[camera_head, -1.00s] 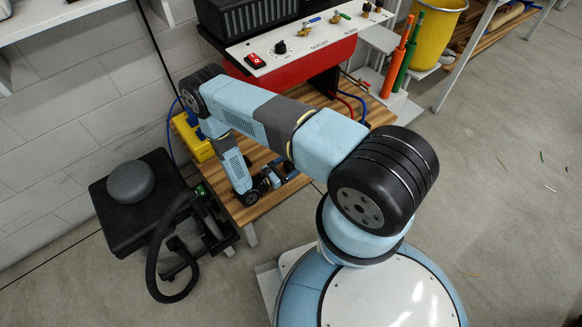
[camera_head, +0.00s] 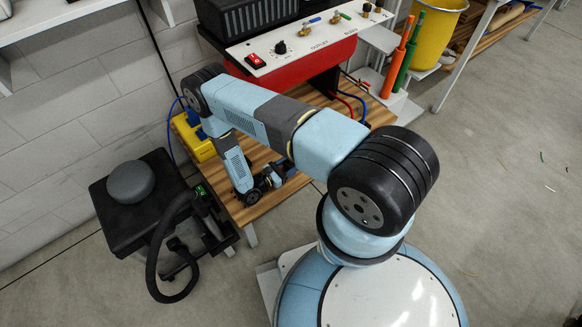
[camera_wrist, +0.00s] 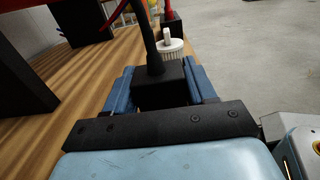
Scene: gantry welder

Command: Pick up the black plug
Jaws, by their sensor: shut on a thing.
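The black plug (camera_wrist: 160,85) shows in the wrist view as a dark block with a thick black cable rising from its top. My gripper (camera_wrist: 160,88) is shut on it, with one blue finger on each side of the plug. The plug is just above or on the wooden table (camera_wrist: 60,110); I cannot tell whether it touches. In the head view the gripper is low over the table's front part, and the plug is hidden behind my arm.
A red panel box (camera_head: 300,70) with a white control top stands at the table's back. A yellow box (camera_head: 198,143) sits at the table's left. A white ribbed knob (camera_wrist: 172,46) is just beyond the plug.

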